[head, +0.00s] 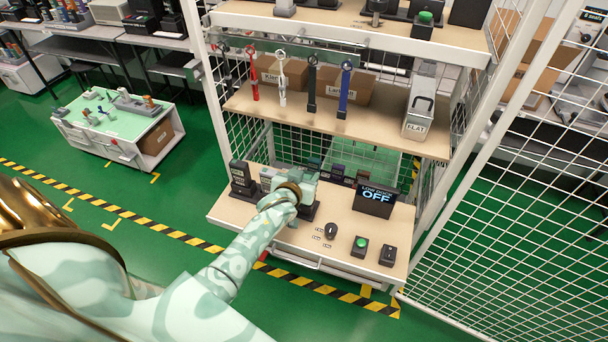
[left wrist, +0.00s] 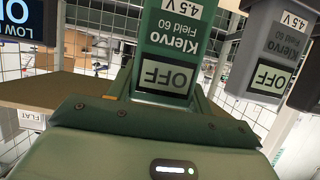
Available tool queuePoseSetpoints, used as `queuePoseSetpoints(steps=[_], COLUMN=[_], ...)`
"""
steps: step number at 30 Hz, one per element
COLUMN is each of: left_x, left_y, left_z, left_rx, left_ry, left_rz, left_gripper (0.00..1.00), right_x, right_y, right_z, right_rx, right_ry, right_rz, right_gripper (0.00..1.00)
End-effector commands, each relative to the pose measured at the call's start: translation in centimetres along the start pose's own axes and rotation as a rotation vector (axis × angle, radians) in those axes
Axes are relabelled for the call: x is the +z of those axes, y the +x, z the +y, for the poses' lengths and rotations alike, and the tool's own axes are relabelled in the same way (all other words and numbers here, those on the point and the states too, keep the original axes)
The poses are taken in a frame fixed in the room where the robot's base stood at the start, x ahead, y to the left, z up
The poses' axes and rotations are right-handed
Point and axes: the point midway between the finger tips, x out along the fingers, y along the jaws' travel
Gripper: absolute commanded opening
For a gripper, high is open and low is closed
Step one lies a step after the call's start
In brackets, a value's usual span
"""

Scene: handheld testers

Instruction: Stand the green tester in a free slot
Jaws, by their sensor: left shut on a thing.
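The green tester (left wrist: 172,45), marked "Klervo Field 60" and "4.5 V" with a display reading OFF, shows upside down in the left wrist view. My left gripper (head: 303,186) is shut on it, over the workbench's lower shelf. In the head view the gripper and wrist hide most or all of this tester. A grey tester (left wrist: 272,60) of the same make, also reading OFF, is close beside it in the left wrist view. A dark stand (head: 308,212) shows just below the gripper; whether its slot is free I cannot tell. My right gripper is not in view.
A dark tester (head: 240,175) stands left of my gripper. Tools hang above, beside a grey "FLAT" case (head: 420,105).

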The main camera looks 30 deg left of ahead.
Motion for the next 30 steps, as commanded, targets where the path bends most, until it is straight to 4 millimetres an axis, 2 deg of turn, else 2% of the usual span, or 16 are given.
queuePoseSetpoints(steps=[20,21,22,23,30], left_x=[1.6,1.5,1.5,1.5,1.5], left_y=[0.7,0.7,0.7,0.7,0.6], left_z=[0.0,0.0,0.0,0.0,0.0], left_rx=[-0.001,-0.001,-0.001,-0.001,-0.001], left_ry=[0.001,0.001,0.001,0.001,0.001], left_rz=[0.0,0.001,0.001,0.001,0.0], left_gripper=[0.11,0.62,0.7,0.76,0.76], right_x=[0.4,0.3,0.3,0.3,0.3], right_y=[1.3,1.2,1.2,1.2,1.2], right_z=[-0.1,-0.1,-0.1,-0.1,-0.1], right_rx=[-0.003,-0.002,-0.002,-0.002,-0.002], right_ry=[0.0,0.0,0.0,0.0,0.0], right_rz=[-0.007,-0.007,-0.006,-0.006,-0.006], right_gripper=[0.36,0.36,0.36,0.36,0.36])
